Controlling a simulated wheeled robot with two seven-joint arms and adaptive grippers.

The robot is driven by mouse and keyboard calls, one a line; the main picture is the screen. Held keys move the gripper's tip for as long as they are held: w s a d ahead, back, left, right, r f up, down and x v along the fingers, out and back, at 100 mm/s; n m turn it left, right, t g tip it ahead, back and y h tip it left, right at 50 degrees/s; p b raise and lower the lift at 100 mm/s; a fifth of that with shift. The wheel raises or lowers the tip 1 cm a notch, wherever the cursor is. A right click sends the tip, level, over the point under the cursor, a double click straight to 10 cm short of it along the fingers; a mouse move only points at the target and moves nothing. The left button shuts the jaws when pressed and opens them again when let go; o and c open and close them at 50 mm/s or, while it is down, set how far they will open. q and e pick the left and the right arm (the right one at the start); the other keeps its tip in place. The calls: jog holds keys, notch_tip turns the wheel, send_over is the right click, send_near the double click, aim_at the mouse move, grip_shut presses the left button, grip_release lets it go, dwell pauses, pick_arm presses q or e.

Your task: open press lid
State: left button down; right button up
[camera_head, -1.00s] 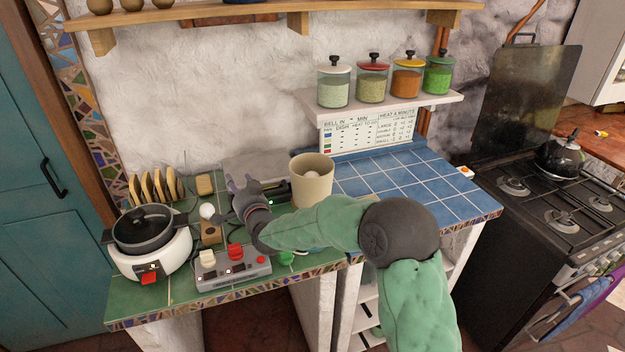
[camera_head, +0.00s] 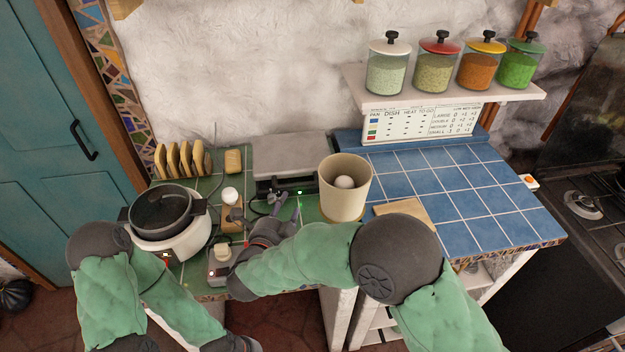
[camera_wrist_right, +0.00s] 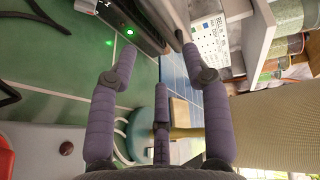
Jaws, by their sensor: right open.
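The press (camera_head: 288,184) is a low dark box at the back of the green-tiled counter, with a green light on its front. Its flat grey lid (camera_head: 290,153) lies down over it and looks closed. The dark front of the press also shows at the top of the right wrist view (camera_wrist_right: 145,22). My right gripper (camera_head: 284,203) is open and empty just in front of the press, near the green light, apart from the lid. Its spread fingers show in the right wrist view (camera_wrist_right: 158,62). My left arm is at the lower left; its gripper is not seen.
A beige canister (camera_head: 345,195) with a pale round thing inside stands right of the press. A white cooker (camera_head: 178,240), toast rack (camera_head: 180,160), grey control box (camera_head: 222,268) and wooden board (camera_head: 405,212) are around. The blue tiles (camera_head: 460,185) at right are mostly clear.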

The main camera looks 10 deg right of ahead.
aim_at(295, 186)
jog(key=b+x, duration=0.2)
jog(key=x, duration=0.8)
jog(key=shift+w, duration=0.25)
grip_shut()
